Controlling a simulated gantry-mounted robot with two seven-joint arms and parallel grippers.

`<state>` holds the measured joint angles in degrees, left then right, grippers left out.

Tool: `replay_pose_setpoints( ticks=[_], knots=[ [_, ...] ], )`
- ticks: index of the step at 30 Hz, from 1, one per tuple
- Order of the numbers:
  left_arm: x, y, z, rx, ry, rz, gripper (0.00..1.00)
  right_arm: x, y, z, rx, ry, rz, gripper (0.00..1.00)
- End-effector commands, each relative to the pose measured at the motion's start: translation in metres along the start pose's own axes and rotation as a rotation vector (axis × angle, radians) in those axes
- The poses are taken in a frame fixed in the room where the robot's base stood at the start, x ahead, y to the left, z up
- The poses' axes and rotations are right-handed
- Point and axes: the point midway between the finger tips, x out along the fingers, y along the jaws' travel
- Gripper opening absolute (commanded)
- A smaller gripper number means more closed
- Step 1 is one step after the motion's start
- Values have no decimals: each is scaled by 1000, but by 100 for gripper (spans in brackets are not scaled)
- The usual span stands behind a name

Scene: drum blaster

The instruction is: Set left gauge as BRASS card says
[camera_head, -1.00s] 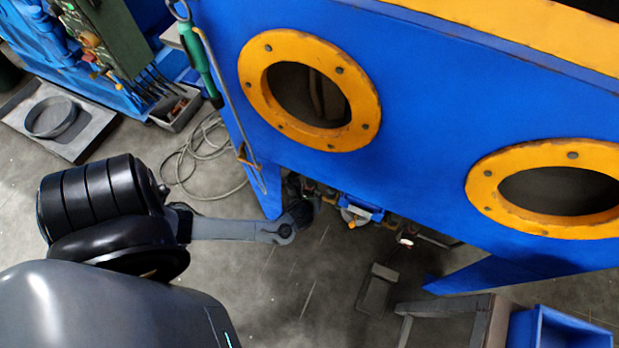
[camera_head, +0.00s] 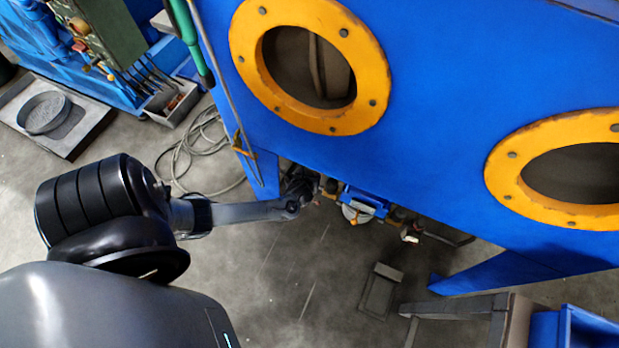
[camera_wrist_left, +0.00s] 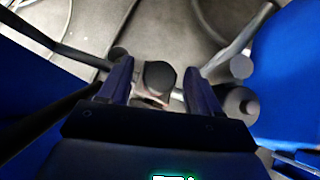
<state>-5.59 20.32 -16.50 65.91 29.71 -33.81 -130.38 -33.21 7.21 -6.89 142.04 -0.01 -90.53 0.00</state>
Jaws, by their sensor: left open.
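My left gripper (camera_head: 303,188) reaches under the lower edge of the blue cabinet, beside a row of pipe fittings. In the left wrist view its two fingers (camera_wrist_left: 157,68) are open, one on each side of a dark round knob (camera_wrist_left: 159,76). The knob stands between the fingers; I cannot tell whether they touch it. In the head view a pale round part with a brass-coloured centre (camera_head: 355,214) hangs under a small blue block (camera_head: 363,198), right of the gripper. I cannot tell whether it is a gauge. No readable card shows. My right gripper is out of view.
The blue cabinet (camera_head: 430,130) has two yellow-ringed ports, the left one (camera_head: 376,85) nearer my arm. A green-handled tool (camera_head: 186,30) and a hooked rod hang at its left. A coiled cable (camera_head: 185,150) lies on the floor. A blue bin (camera_head: 585,330) stands lower right.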

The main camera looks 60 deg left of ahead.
Motion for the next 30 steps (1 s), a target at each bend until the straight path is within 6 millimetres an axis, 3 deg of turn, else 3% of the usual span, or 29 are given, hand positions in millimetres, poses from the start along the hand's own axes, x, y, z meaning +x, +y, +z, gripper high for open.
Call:
replay_pose_setpoints(
  ticks=[4,14,25,30],
  knots=[
    [10,-1,-1,-1,0,-1,63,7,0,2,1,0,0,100],
    [12,0,0,0,1,-1,63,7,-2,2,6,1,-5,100],
    [12,0,0,0,1,-1,10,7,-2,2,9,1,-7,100],
    [11,0,1,-5,1,5,10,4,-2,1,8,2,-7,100]
  ],
)
